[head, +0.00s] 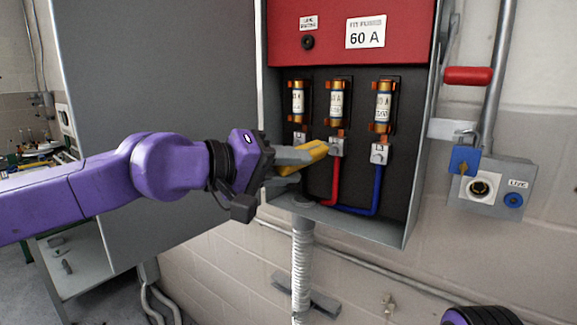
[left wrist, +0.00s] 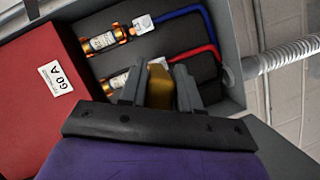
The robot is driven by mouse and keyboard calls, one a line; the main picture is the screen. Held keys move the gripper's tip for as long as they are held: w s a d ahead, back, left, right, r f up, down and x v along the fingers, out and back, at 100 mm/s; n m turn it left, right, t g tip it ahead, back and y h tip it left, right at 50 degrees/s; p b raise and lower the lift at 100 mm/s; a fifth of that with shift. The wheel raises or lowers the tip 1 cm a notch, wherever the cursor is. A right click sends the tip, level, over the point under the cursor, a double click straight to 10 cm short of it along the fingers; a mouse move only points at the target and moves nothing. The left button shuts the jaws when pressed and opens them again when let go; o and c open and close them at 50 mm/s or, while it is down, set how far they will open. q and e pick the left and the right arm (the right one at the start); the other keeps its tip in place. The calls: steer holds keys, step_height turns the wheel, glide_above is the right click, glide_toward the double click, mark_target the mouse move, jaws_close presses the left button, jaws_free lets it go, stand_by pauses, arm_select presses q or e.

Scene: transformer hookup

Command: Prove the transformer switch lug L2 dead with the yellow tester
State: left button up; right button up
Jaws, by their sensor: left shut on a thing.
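My left gripper (head: 294,158) reaches in from the left, shut on the yellow tester (head: 314,149). In the left wrist view the tester (left wrist: 159,90) sits between the two fingers (left wrist: 158,82). Its front end is at the middle lug (head: 337,147), which has a red cable; I cannot tell whether they touch. The right lug (head: 379,154) has a blue cable. The left lug (head: 300,137) is just above the gripper. Lug markings are too small to read. My right gripper is not in view.
The open grey switch box holds three fuses, the middle one (head: 336,100) above the middle lug. A red cover (head: 326,30) reads 60 A. The grey door (head: 160,90) stands open at left. A red handle (head: 467,75) and a blue padlock (head: 464,160) are at right.

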arm_select(q)
steer(key=shift+w+d+r+p, duration=0.1)
steer(key=shift+w+d+p, duration=0.15)
steer(key=shift+w+p, duration=0.2)
stand_by(1.3)
steer(key=shift+s, duration=0.1)
